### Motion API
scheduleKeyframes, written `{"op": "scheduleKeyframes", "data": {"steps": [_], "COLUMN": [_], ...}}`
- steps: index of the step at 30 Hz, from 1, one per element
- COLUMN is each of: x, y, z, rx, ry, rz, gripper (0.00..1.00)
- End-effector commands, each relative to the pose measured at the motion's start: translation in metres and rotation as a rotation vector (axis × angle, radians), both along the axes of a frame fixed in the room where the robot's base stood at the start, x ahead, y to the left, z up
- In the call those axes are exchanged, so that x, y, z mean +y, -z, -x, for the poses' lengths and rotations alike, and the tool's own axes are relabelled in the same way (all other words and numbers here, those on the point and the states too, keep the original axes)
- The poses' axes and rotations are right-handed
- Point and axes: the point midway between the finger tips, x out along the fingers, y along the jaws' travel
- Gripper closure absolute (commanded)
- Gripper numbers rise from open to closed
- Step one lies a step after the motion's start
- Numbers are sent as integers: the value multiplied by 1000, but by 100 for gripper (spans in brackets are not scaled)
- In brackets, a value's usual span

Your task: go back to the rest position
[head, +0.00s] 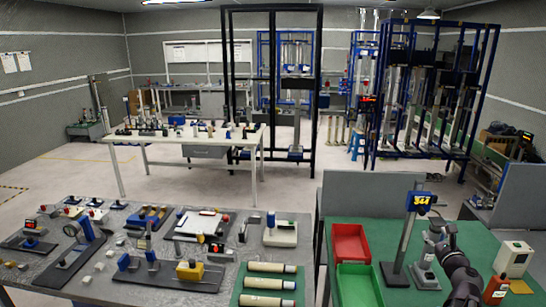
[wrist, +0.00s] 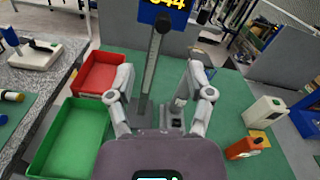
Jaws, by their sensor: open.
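My gripper (wrist: 160,92) is open in the wrist view, its two grey fingers wide apart with nothing between them. In the head view my gripper (head: 440,232) is at the right, above the green bench top (head: 400,298). A stand with a blue display (head: 420,202) is just left of it in the head view. In the wrist view the stand's grey column (wrist: 150,75) shows beyond the fingers. A small grey device (head: 425,270) sits on the bench below my gripper; the arm and fingers partly hide what is there.
A red tray (head: 351,230) and a green tray (head: 360,268) lie at the bench's left. An orange bottle (head: 496,288) and a white container (head: 514,259) stand at the right. A grey panel (head: 366,192) edges the back. The grey table (head: 90,285) at left is crowded.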

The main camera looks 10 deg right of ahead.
Motion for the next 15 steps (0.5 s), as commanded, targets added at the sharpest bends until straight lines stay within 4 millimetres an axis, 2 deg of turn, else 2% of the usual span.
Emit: {"op": "scheduleKeyframes", "data": {"steps": [5, 8, 11, 15], "x": [25, 51, 84, 138], "y": [7, 14, 26, 46], "z": [-13, -24, -37, -51], "rx": [48, 99, 162, 254], "ry": [-67, -143, -242, -410], "rz": [82, 176, 301, 505], "gripper": [33, 33, 33, 33]}}
